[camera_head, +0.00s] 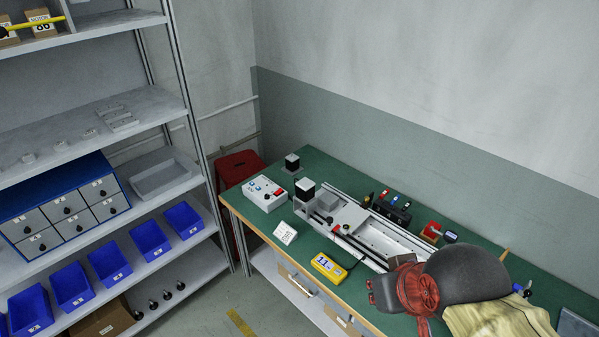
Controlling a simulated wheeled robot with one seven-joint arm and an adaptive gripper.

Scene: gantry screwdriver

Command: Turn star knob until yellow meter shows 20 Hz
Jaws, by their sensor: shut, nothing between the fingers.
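The yellow meter (329,266) lies on the front part of the green workbench. Its pale display carries dark digits that look like 11 or 1.1, too small to read surely. Small red knobs or handles (337,228) show at the front side of the grey gantry (375,234) behind the meter. I cannot tell which part is the star knob, as the shapes are too small. My gripper is not in view.
A dark grey rounded object (468,273), a red ribbed item (415,289) and a yellowish cloth item (500,317) crowd the bench's right front. A white card (285,233) stands left of the meter. A shelf (95,182) with blue bins fills the left side.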

